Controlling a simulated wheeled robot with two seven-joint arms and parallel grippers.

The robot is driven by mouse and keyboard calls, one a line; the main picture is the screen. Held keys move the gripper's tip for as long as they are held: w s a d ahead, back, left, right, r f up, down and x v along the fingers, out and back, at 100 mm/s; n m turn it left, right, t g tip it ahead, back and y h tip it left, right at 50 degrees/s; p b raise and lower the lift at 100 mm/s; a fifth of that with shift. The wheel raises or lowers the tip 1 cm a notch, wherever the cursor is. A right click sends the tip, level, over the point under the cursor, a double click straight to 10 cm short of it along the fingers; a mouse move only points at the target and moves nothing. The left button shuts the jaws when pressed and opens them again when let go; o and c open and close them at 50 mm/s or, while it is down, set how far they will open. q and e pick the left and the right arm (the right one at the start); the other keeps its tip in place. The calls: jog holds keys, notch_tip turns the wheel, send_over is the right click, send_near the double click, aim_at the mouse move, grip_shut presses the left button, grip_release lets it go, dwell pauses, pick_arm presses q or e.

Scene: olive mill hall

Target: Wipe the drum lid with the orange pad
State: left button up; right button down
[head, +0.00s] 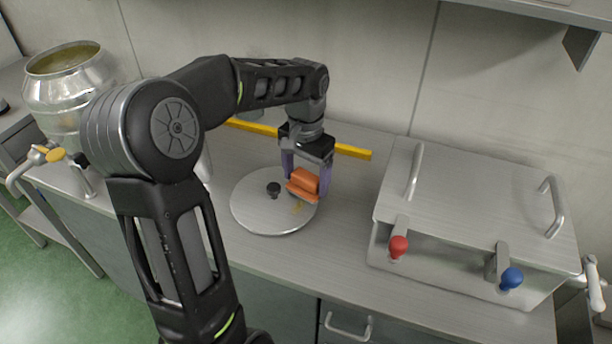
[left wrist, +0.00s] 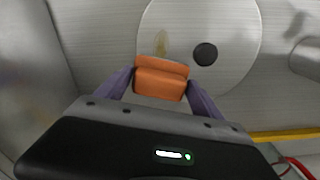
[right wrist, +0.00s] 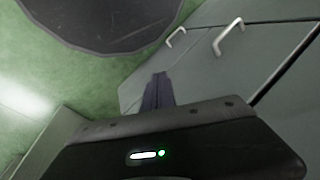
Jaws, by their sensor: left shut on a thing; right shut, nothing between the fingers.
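The drum lid (head: 255,218) is a round grey metal disc with a black knob (head: 273,189), lying on the steel counter. It also shows in the left wrist view (left wrist: 235,65). A yellowish-brown smear (left wrist: 161,44) marks the lid beside the pad. My left gripper (head: 306,176) is shut on the orange pad (head: 303,184), which is over the lid's right part. The pad fills the space between the purple fingers in the left wrist view (left wrist: 161,80). I cannot tell whether it touches the lid. My right gripper (right wrist: 158,92) is shut and empty, near the cabinet fronts.
A steel box (head: 470,205) with handles and red and blue knobs stands right of the lid. A yellow bar (head: 352,151) lies behind the lid. A metal drum (head: 65,85) with a tap stands at the left. The counter in front of the lid is clear.

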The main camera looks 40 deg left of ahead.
pick_arm(q)
jog(key=shift+f+b, duration=0.5)
jog(key=shift+f, duration=0.35)
jog(key=shift+s+d+r+b, duration=0.1)
jog(key=shift+s+d+b, duration=0.15)
jog(key=shift+s, duration=0.65)
jog(key=shift+s+d+r+b, duration=0.1)
jog(key=shift+s+d, duration=0.2)
jog(key=shift+s, duration=0.6)
jog(key=shift+s+d+f+b, duration=0.1)
jog(key=shift+s+d+b, duration=0.05)
jog(key=shift+s, duration=0.25)
jog(key=shift+s+d+f+b, duration=0.1)
jog(key=shift+s+b, duration=0.05)
jog(key=shift+s, duration=0.2)
jog(key=shift+s+d, duration=0.15)
jog(key=shift+s, duration=0.4)
jog(key=shift+s+d, duration=0.15)
jog(key=shift+s, duration=0.35)
jog(key=shift+r, duration=0.15)
